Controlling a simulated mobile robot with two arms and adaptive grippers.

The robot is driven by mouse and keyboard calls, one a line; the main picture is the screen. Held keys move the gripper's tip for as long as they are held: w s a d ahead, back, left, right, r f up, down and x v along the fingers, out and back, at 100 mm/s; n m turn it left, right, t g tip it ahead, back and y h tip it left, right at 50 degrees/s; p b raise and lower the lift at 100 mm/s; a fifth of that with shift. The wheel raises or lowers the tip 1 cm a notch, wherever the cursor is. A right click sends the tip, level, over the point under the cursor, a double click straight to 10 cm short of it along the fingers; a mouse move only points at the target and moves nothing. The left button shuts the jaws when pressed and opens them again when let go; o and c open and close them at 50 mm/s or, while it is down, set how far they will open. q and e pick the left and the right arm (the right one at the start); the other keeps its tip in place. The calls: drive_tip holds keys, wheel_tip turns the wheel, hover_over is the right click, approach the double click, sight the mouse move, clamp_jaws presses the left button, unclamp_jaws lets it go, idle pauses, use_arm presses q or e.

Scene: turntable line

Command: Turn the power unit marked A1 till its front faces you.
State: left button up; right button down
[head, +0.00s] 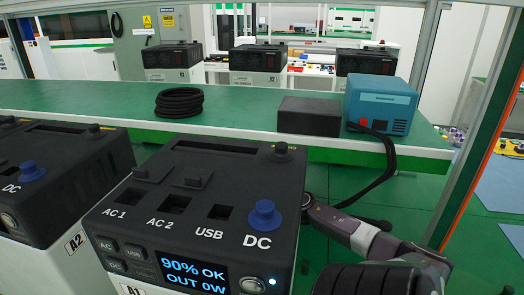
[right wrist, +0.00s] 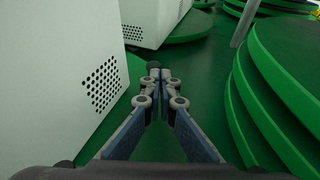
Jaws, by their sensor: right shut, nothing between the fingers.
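The power unit A1 (head: 215,205) stands in the near middle of the head view, a white body with a dark top. Its screen (head: 195,275), reading 90% OK, and its front face my side, with the front edge slanting slightly in the picture. The A1 label is cut by the bottom edge. My right arm is beside the unit's right side in the head view. In the right wrist view my right gripper (right wrist: 160,72) is shut and empty, low over the green floor, right of a white vented housing (right wrist: 75,75) and apart from it. My left gripper is not in view.
Power unit A2 (head: 60,165) stands close on the left. Behind is a green bench (head: 240,125) with a coiled black cable (head: 180,102), a dark box (head: 309,116) and a blue unit (head: 381,104). Stacked green discs (right wrist: 270,95) stand right of the gripper.

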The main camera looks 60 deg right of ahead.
drive_tip(key=v, duration=1)
drive_tip(key=shift+r, duration=0.1)
